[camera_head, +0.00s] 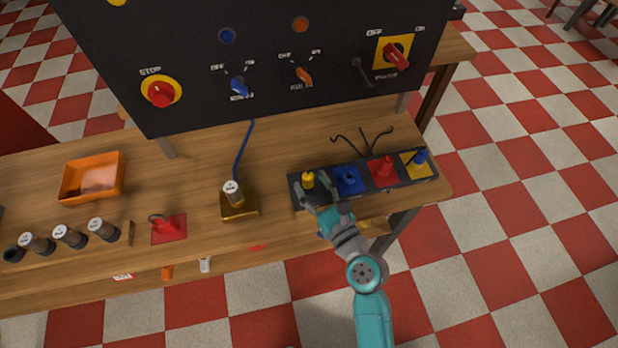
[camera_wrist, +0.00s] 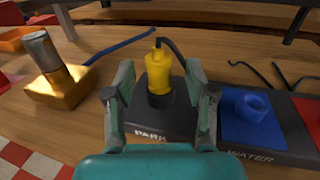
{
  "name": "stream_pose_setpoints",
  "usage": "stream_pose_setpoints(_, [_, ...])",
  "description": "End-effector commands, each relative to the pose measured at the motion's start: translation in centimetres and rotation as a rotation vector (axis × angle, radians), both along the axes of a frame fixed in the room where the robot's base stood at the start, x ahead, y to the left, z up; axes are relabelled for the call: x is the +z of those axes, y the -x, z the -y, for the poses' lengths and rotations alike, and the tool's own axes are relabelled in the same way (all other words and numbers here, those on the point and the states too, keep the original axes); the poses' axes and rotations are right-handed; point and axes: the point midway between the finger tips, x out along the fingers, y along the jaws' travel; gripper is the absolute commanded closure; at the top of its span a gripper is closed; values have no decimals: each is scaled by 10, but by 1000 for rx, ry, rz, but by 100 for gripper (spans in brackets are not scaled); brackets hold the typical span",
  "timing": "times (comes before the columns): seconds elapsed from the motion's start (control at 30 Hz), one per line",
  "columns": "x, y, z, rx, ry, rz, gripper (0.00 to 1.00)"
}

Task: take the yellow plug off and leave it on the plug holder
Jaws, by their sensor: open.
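The yellow plug (camera_head: 308,180) stands upright on the black end section of a long strip on the bench. In the wrist view the yellow plug (camera_wrist: 160,73) has a dark cord at its top and sits on a black block marked PARK (camera_wrist: 153,133). I cannot tell for sure whether this block is the plug holder. My gripper (camera_head: 314,189) is open at this end of the strip. In the wrist view the fingers of my gripper (camera_wrist: 160,82) are apart, one on each side of the plug, with a gap on both sides.
The strip continues right with a blue socket (camera_head: 348,179), a red one (camera_head: 383,170) and a yellow section (camera_head: 418,164) with a blue piece. A brass block (camera_head: 239,206) with a capped cylinder stands left. A black control panel (camera_head: 270,50) rises behind.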

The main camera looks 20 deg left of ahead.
Motion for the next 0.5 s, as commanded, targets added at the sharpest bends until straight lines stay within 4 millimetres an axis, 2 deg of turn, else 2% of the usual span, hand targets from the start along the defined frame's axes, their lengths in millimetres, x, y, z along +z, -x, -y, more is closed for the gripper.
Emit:
stream_pose_setpoints(0.3, [-1, 40, 48, -3, 1, -2, 45])
stream_pose_setpoints(0.5, [-1, 58, 67, -1, 1, -2, 45])
